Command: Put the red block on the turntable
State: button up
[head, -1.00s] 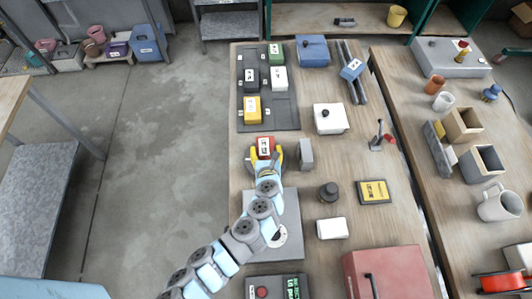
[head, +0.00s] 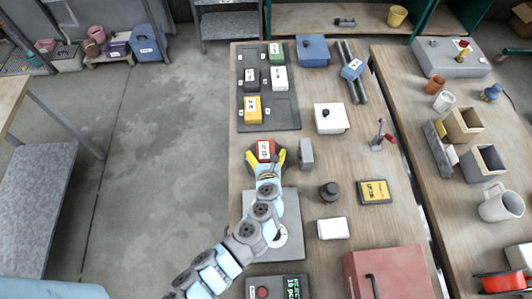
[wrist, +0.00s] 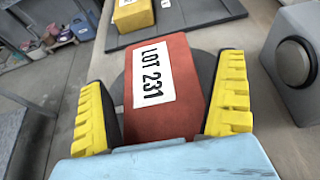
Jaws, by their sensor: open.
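The red block (head: 265,150) sits near the left edge of the middle table. In the wrist view the red block (wrist: 163,90) lies flat, with a white "LOT 231" label on top. A dark round disc (wrist: 118,90), apparently the turntable, shows under and beside it, mostly hidden by the block and fingers. My gripper (head: 265,157) is open. In the wrist view, the yellow fingers of my gripper (wrist: 165,108) stand either side of the block, with a gap on each side.
A grey device with a round dark knob (wrist: 293,62) stands close right of my gripper; it also shows in the head view (head: 306,154). Beyond is a dark tray (head: 282,116) with a yellow block (head: 252,107) and other blocks. Bare tabletop lies left of the block.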

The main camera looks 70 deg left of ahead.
jog(key=shift+r, duration=0.25)
jog(key=v, duration=1.2)
jog(key=shift+b, duration=0.45)
jog(key=shift+f, duration=0.15)
